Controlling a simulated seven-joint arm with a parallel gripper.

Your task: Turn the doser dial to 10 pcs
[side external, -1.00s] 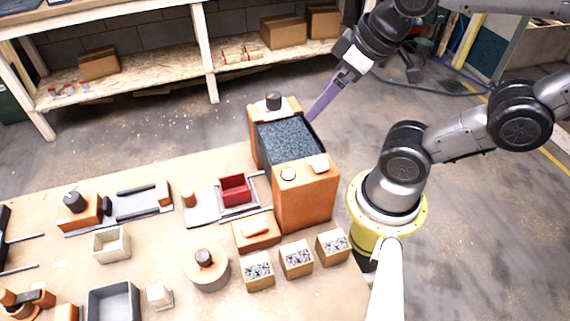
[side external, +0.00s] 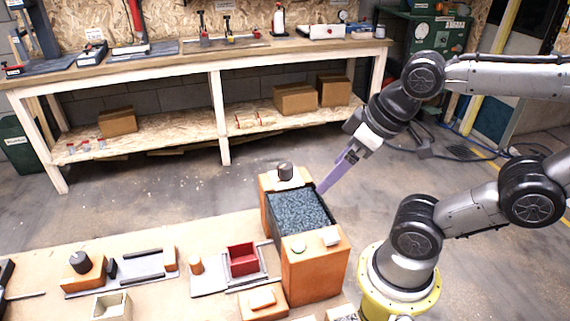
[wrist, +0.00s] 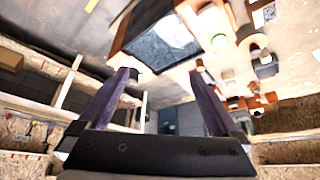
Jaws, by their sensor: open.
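The doser (side external: 316,271) is an orange box with an open top full of grey-blue granules, standing at the right end of the table. A dark round knob (side external: 285,170) stands on a pale plate at its far edge; I cannot read any marks, nor tell whether it is the dial. A pale round disc (side external: 298,247) and a white block sit on the near top edge. My gripper (side external: 322,188) has long purple fingers pointing down-left by the doser's far right corner. In the wrist view my gripper (wrist: 161,70) is open and empty, with the granule-filled hopper (wrist: 162,38) beyond the fingertips.
A red bin (side external: 243,260) stands left of the doser. An orange block (side external: 263,301) lies in front of it. Another dark-knobbed orange block (side external: 83,272) is further left. A wooden shelf bench (side external: 215,75) stands behind, with open floor between.

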